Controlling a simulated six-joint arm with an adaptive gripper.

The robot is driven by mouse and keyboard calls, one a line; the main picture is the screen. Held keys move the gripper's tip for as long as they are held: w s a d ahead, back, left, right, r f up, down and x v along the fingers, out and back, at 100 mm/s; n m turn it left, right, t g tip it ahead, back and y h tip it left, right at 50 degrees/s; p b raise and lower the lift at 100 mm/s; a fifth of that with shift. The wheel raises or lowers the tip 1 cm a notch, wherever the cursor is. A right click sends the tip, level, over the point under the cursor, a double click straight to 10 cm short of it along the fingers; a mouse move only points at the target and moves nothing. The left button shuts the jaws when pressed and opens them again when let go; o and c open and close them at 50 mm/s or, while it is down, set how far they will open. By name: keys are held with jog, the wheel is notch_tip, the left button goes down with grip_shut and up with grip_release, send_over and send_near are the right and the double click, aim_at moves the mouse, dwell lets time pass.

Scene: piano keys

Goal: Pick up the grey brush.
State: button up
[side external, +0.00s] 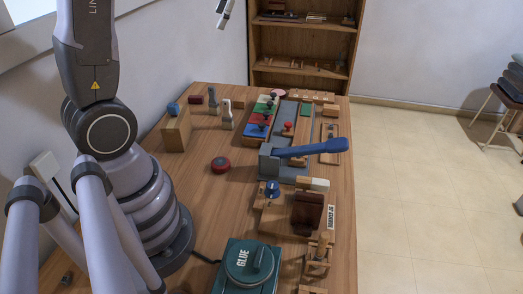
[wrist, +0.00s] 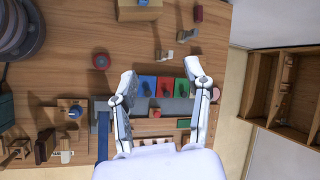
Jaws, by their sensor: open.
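I cannot tell for sure which thing is the grey brush. Two small, pale grey upright pieces stand on the table behind the red round piece: a nearer one (side external: 227,117) and a farther one (side external: 212,101). They also show in the wrist view, one near the top (wrist: 184,36) and one lower (wrist: 163,57); their bristles are too small to make out. My gripper (wrist: 161,69) is open and empty, its fingers spread above the coloured pads. In the side view only a finger of my gripper (side external: 223,18) shows at the top edge, high above the table.
Blue, red and green pads (wrist: 165,86) with dark knobs lie below my fingers. A blue lever (side external: 312,148) sticks out over the table. A wooden block (side external: 176,132) carries a blue piece. A red round piece (side external: 220,165) sits on clear wood. A shelf (side external: 300,72) stands behind.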

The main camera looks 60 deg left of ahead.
jog(key=w+a+f+m+g+y, duration=0.1)
jog(key=w+a+f+g+y, duration=0.1)
jog(key=w+a+f, duration=0.3)
jog(key=w+a+f+m+g+y, duration=0.1)
jog(key=a+f+g, duration=0.15)
jog(key=a, duration=0.35)
jog(key=m+g+y, duration=0.4)
jog(key=m+y, duration=0.1)
send_over(210, 88)
jog(key=w+v, duration=0.1)
jog(key=v, duration=0.2)
notch_tip(210, 88, down, 16)
jog(key=f, duration=0.8)
jog(key=shift+s+a, duration=0.3)
jog(key=shift+a, duration=0.05)
jog(key=x, duration=0.2)
jog(key=shift+s+a+r, duration=0.15)
jog(key=shift+a, duration=0.05)
jog(key=shift+s+a, duration=0.15)
jog(key=shift+a, duration=0.1)
jog(key=shift+c, duration=0.3)
grip_shut()
